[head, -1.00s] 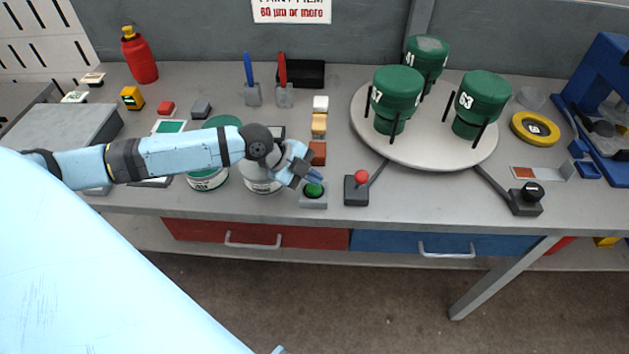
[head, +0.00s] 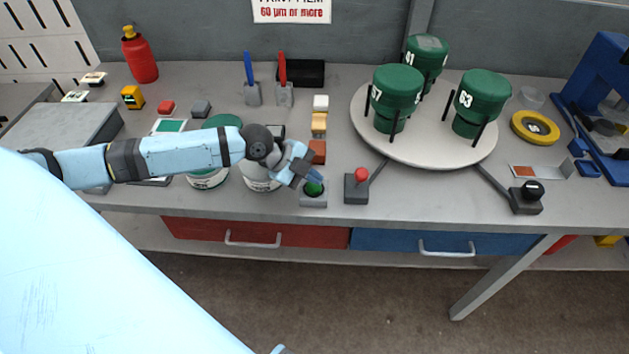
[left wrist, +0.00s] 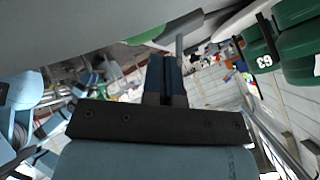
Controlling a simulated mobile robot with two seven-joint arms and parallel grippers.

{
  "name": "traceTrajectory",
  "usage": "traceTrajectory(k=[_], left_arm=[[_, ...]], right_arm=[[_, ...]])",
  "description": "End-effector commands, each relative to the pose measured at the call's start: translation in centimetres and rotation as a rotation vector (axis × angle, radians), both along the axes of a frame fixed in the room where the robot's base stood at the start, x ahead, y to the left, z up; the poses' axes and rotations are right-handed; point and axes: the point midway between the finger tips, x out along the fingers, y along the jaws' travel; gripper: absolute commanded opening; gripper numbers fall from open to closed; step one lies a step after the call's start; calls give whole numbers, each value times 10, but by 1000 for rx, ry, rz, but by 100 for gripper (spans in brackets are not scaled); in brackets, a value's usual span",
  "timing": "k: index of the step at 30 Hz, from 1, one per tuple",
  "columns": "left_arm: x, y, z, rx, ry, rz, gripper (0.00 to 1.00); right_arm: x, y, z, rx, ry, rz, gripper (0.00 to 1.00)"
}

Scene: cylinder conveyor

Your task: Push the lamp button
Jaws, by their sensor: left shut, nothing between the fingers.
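A green round button (head: 314,190) sits on a small grey box (head: 313,202) near the table's front edge. I take it as the lamp button. My left gripper (head: 315,179) is shut and empty, its fingertips right over the button and hiding its upper part. They look to be at or touching the cap; contact cannot be told for sure. My right gripper is not in view.
A black box with a red knob (head: 361,176) stands just right of the button. A brown block (head: 317,152) is behind the fingers. A round turntable (head: 430,157) carries green-capped containers.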

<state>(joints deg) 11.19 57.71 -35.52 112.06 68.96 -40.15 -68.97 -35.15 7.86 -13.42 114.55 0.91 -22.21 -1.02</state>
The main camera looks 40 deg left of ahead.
Motion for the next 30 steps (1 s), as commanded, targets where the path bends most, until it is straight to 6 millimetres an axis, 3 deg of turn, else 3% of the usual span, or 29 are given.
traceTrajectory(k=[1, 30], left_arm=[[-6, -3, -13, -7, 27, 2, 0], [-6, -3, -24, -11, 30, 5, 0]], right_arm=[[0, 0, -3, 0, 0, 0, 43], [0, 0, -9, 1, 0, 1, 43]])
